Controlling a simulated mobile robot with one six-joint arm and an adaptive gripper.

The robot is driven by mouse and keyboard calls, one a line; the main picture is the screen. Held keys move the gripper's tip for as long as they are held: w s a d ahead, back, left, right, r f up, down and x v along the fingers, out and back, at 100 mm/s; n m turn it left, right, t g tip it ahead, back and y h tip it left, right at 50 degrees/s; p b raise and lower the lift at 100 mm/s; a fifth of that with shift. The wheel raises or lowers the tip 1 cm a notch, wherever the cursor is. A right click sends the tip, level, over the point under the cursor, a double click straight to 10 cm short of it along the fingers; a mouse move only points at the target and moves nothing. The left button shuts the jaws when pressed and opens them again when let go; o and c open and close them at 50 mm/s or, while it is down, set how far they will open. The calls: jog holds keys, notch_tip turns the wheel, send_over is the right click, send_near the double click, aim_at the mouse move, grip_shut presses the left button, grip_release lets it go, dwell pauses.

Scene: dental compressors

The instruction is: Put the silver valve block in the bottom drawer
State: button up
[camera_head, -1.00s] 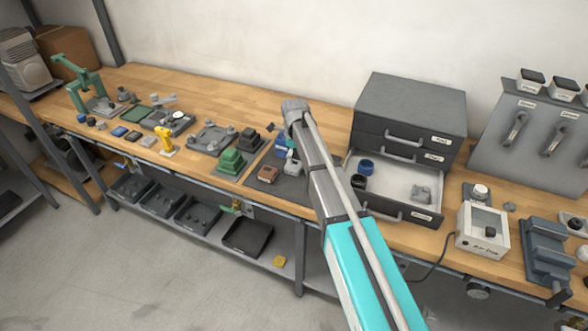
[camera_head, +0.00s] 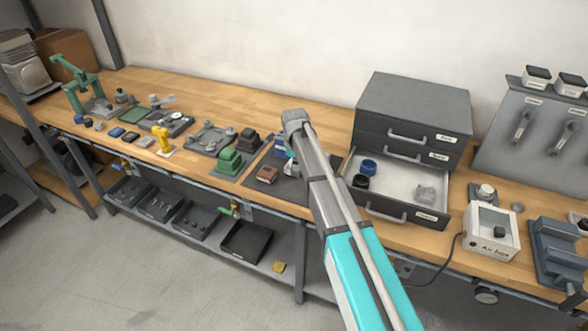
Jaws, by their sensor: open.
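A small silver-grey block (camera_head: 425,193) lies in the right part of the open bottom drawer (camera_head: 398,180) of the grey cabinet. It looks like the silver valve block, but it is too small to be sure. A blue ring-shaped part (camera_head: 369,167) and a black one (camera_head: 361,182) lie at the drawer's left side. My arm reaches up over the bench, left of the drawer, ending in a grey joint over the dark mat.
The grey cabinet (camera_head: 415,105) has its upper drawers shut. A dark mat (camera_head: 290,187) left of my arm holds a brown block (camera_head: 267,174) and blue parts. A white box (camera_head: 490,233) and a vise (camera_head: 557,250) stand right of the drawer. Bare bench lies behind my arm.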

jog(key=c, duration=1.1)
jog(key=shift+r, duration=0.2)
jog(key=shift+r+p, duration=0.75)
jog(key=shift+p, duration=0.2)
jog(key=shift+s+d+r+p, duration=1.35)
jog(key=shift+s+r+p, duration=0.5)
jog(key=shift+s, duration=0.05)
jog(key=shift+s+d+r+p, duration=1.35)
jog(key=shift+s+r+p, duration=0.5)
jog(key=shift+s, duration=0.1)
jog(key=shift+s+d+r+p, duration=1.35)
jog(key=shift+s+r+p, duration=0.5)
jog(key=shift+s, duration=0.05)
